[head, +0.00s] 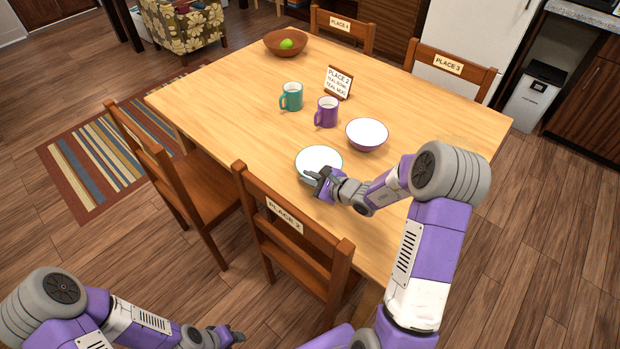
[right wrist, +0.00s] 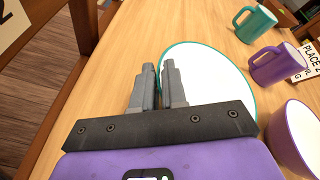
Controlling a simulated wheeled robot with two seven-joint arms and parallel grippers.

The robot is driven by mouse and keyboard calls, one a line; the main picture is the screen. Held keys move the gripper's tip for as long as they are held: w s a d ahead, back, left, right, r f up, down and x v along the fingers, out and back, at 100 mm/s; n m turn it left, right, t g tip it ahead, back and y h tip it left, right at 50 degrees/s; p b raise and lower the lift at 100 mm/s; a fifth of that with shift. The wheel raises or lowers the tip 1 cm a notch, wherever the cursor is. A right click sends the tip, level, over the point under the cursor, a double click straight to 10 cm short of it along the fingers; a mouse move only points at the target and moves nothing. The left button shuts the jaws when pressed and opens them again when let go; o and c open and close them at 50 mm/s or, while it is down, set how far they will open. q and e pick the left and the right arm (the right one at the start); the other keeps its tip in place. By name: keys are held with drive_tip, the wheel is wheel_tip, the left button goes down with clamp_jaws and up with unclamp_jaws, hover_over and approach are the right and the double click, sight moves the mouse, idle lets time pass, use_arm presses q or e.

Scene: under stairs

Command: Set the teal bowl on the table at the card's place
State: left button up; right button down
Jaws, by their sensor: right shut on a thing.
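The teal bowl (head: 318,155), white inside with a teal rim, is at the table's near edge, in front of the chair labelled PLACE 2 (head: 285,213). My right gripper (head: 318,180) is shut on its near rim; the bowl also shows in the right wrist view (right wrist: 210,75) beyond the fingers (right wrist: 160,88). I cannot tell whether its base touches the table (head: 225,105). The card (head: 338,82) stands mid-table and reads PLACE 2, teal bowl, teal mug. My left gripper (head: 228,338) is low at the bottom, away from the table; its jaws are unclear.
A purple bowl (head: 367,134) sits close to the right of the teal bowl. A purple mug (head: 327,112) and a teal mug (head: 291,97) stand behind. A brown bowl with a green fruit (head: 286,43) is at the far end. The table's left part is clear.

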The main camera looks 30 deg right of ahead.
drive_tip(key=shift+f, duration=0.1)
drive_tip(key=c, duration=1.2)
unclamp_jaws()
drive_tip(key=shift+o, duration=0.2)
drive_tip(key=p+v, duration=0.3)
drive_tip(key=v, duration=0.9)
